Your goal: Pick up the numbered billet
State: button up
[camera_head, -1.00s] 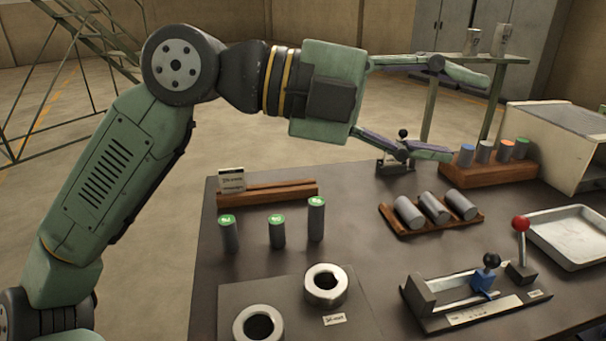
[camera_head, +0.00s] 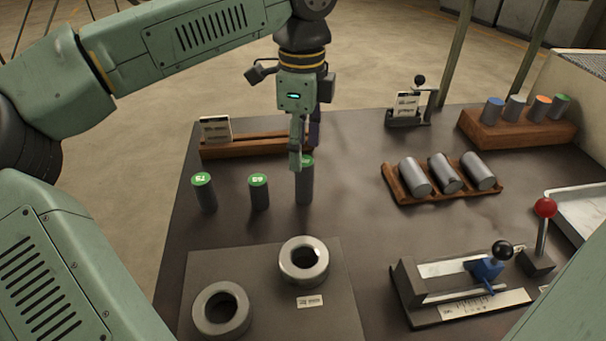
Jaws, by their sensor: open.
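White numbers show on the left and middle tops, too small to read surely. My gripper (camera_head: 304,152) points down at the right billet, its fingers open. The near finger overlaps that billet's top in the picture and hides most of it. I cannot tell whether the fingers touch it.
A wooden rack with a card (camera_head: 216,129) stands behind the billets. Two metal rings (camera_head: 222,310) (camera_head: 304,260) lie in front. To the right are a wooden tray (camera_head: 396,190) with lying cylinders, a measuring fixture (camera_head: 440,290) and a block with coloured-top cylinders (camera_head: 520,133).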

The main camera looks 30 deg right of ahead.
aim_at(304, 184)
notch_tip(304, 184, down, 4)
jog(key=shift+r, duration=0.2)
jog(key=shift+s+d+f+p, duration=0.15)
jog(key=shift+f+p, duration=0.5)
jog(key=shift+f, duration=0.8)
jog(key=shift+s+a+f+p, duration=0.15)
jog(key=shift+f+p, duration=0.45)
jog(key=shift+f, duration=0.8)
jog(key=shift+d, duration=0.1)
grip_shut()
jog(key=shift+r, duration=0.1)
